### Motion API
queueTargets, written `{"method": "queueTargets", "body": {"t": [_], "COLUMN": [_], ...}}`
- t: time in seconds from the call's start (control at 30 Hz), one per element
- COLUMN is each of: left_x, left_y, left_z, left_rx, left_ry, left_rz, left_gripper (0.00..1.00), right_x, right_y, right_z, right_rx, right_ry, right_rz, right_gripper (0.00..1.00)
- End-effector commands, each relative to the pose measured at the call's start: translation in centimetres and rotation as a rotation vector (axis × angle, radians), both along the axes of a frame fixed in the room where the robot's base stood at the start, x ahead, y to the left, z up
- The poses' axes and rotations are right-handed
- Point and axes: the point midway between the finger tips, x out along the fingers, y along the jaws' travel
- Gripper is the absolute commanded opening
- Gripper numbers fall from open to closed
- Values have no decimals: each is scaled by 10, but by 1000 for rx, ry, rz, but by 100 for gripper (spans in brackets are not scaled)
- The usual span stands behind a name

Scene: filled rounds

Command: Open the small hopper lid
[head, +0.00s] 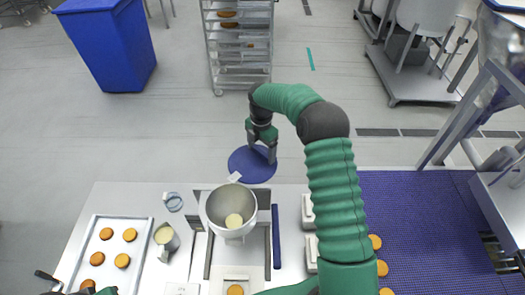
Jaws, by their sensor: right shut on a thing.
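The small hopper (214,208) is a round metal bowl on the white table, open at the top, with pale yellow filling inside. Its lid (247,172) is a blue disc beyond the hopper, off the opening, with a small white tab at its near edge. My right gripper (262,158) is at the far part of the lid and is shut on it. The exact grip is partly hidden by the fingers. Of my left arm only green and dark parts show at the bottom left edge, and its jaws cannot be made out.
A tray (74,262) of several round biscuits lies at the left, with a metal jug (170,238) beside it. A dark blue bar (276,238) runs right of the hopper. A blue conveyor belt (440,225) with biscuits is at the right. A rack (240,70) and blue bin (110,45) stand beyond.

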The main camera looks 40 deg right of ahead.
Motion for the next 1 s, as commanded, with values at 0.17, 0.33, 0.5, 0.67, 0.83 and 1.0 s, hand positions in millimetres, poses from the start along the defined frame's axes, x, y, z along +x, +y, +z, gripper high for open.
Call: {"method": "queueTargets", "body": {"t": [0.17, 0.33, 0.5, 0.67, 0.83, 1.0], "left_x": [0, 0, 0, 0, 0, 0], "left_y": [0, 0, 0, 0, 0, 0], "left_z": [0, 0, 0, 0, -3, -20], "left_rx": [0, 0, 0, 0, 0, 0], "left_ry": [0, 0, 0, 0, 0, 0], "left_rz": [0, 0, 0, 0, 0, 0], "left_gripper": [36, 36, 36, 36, 36, 36], "right_x": [3, 3, 3, 2, 2, 3], "right_y": [-5, -5, -4, -3, -2, -2], "right_z": [3, 3, 3, 1, 5, 34], "right_rx": [-12, -11, -10, -6, -5, -7], "right_ry": [-9, -10, -9, -5, -5, -9], "right_rz": [2, 1, 2, 3, 4, 3], "right_gripper": [9, 9, 97, 100, 100, 100]}}
